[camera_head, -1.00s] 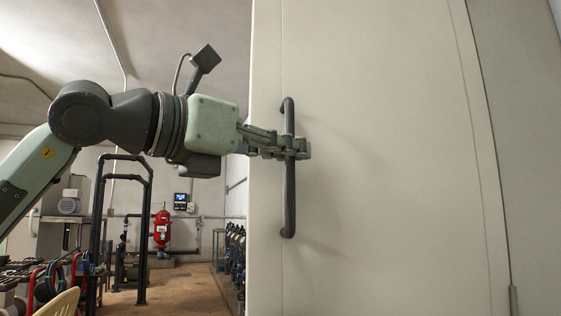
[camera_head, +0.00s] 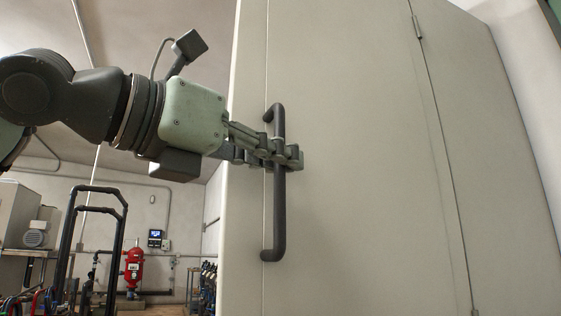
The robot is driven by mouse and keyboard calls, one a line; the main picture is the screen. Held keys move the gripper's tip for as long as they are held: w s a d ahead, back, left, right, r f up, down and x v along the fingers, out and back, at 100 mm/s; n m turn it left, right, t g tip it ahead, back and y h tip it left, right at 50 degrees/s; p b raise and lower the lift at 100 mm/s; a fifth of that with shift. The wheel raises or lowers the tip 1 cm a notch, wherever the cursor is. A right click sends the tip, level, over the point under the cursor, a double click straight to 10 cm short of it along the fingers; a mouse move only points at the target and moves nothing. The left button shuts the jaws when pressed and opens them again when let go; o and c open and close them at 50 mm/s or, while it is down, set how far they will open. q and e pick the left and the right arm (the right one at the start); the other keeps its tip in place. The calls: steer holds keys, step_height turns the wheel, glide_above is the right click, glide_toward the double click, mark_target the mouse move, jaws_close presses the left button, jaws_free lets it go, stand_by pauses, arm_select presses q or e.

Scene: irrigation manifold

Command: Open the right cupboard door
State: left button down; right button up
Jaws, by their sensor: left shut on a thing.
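The right cupboard door (camera_head: 350,120) is a large pale grey panel filling the middle of the head view. Hinges show along its right edge (camera_head: 417,27). A dark vertical bar handle (camera_head: 279,215) stands out near its left edge. My left gripper (camera_head: 283,154) comes in from the left and is shut around the upper middle of the handle. The fingers hide that part of the bar. A seam runs just left of the handle, and I cannot tell whether there is a gap there. My right gripper is not in view.
The cupboard's side panel (camera_head: 490,130) runs off to the right. Behind my arm, farther back, are a black pipe frame (camera_head: 118,240), a red tank (camera_head: 133,268) and a small wall controller (camera_head: 155,238). The space left of the cupboard looks open.

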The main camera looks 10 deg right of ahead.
arm_select(q)
steer(key=c, duration=2.1)
jaws_free()
steer(key=shift+o, duration=1.2)
steer(key=shift+a, duration=0.3)
steer(key=shift+d, duration=0.1)
steer(key=shift+s, duration=0.1)
steer(key=v, duration=1.2)
